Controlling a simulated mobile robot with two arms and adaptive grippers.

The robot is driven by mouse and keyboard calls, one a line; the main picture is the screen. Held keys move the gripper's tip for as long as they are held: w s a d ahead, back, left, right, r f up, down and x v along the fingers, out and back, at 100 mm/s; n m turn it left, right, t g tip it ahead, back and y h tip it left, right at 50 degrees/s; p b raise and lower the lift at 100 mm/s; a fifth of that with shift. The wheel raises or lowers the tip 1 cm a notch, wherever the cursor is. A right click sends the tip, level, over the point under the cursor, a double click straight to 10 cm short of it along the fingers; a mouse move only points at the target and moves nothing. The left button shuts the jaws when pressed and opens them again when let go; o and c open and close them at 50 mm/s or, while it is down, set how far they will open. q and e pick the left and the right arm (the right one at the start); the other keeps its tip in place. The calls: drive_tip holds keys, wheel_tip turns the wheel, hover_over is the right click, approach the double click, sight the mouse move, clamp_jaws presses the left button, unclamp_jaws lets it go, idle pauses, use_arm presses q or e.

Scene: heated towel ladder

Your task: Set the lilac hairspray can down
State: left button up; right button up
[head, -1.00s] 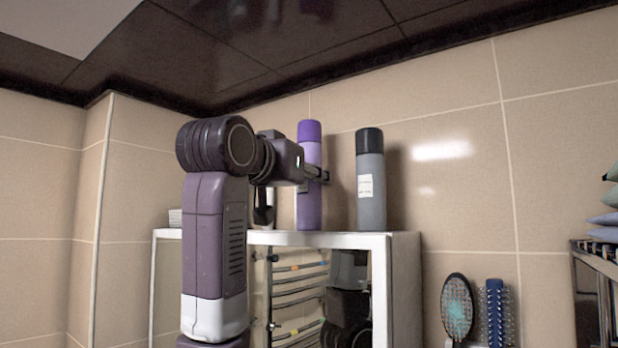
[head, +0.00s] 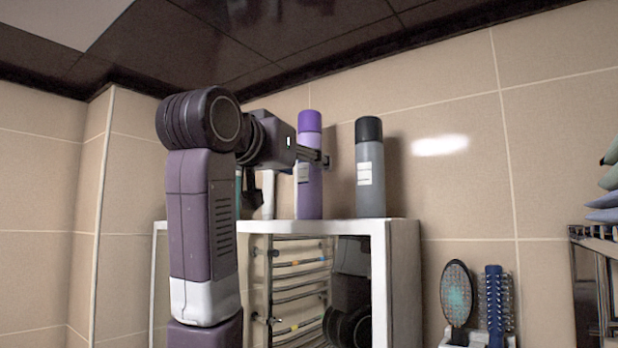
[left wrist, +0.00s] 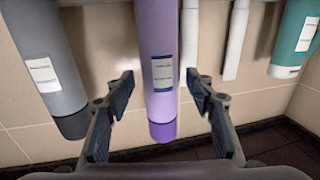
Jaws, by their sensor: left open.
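The lilac hairspray can (head: 309,185), with a purple cap, stands upright on top of the white mirror cabinet (head: 393,262). My left gripper (head: 322,160) is at the can's upper part, coming in from the left. In the left wrist view the can (left wrist: 157,50) appears upside down between the two fingers of the left gripper (left wrist: 157,105). The fingers are open, with a gap on each side of the can. The can's base meets the cabinet top in the head view. My right gripper does not show directly.
A grey can with a black cap (head: 370,175) stands just right of the lilac can. White and teal items (left wrist: 297,35) stand on its other side. A hairbrush (head: 456,293) and a blue round brush (head: 495,300) stand lower right. The cabinet's mirror (head: 290,285) reflects a towel ladder.

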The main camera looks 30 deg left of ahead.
use_arm(q)
drive_tip(key=s+b, duration=0.4)
drive_tip(key=s, duration=0.5)
drive_tip(key=shift+d, duration=0.25)
